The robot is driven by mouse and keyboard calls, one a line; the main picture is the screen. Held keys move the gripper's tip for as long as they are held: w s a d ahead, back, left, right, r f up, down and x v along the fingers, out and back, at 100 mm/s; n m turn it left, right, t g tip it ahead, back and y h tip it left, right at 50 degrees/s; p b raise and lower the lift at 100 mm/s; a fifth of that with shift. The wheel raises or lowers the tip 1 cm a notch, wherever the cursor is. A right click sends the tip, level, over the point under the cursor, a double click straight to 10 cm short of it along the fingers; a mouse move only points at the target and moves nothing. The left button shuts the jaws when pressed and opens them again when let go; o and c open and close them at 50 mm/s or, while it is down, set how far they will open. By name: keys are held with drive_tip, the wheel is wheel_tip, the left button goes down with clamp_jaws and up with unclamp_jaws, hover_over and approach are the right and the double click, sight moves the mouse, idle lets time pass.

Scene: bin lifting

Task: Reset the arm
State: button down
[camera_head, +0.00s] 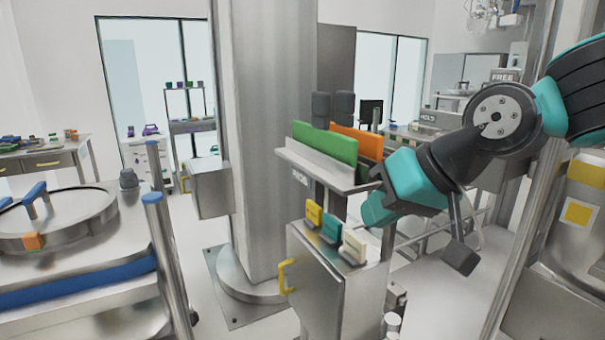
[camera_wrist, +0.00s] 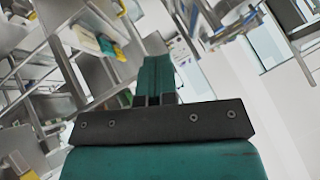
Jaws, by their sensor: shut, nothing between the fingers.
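My teal and black arm reaches in from the right in the head view. It is bent, with its forearm sloping down to the left. My gripper (camera_head: 374,212) points down and left, in front of the shelf with the coloured panels and just above the right side of the small metal cabinet. In the wrist view my gripper (camera_wrist: 154,64) shows as two teal fingers close together with nothing between them. The picture does not show it touching anything.
The metal cabinet (camera_head: 322,285) carries yellow, teal and white blocks. A shelf (camera_head: 315,171) holds a green panel (camera_head: 325,143) and an orange panel (camera_head: 357,139). A thick column (camera_head: 265,130) stands to their left. A round steel lid (camera_head: 55,225) lies at far left.

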drive_tip(key=s+d+f+n+g+h, duration=0.1)
drive_tip(key=s+d+f+n+g, duration=0.15)
drive_tip(key=s, duration=0.55)
drive_tip(key=s+d+f+n+g+h, duration=0.15)
drive_tip(key=s+f, duration=0.25)
drive_tip(key=s, duration=0.4)
wheel_tip(320, 180, down, 11)
drive_tip(key=d+m+g+b, duration=0.1)
drive_tip(key=b, duration=0.9)
drive_tip(key=shift+s+r, duration=0.2)
drive_tip(key=shift+s, duration=0.15)
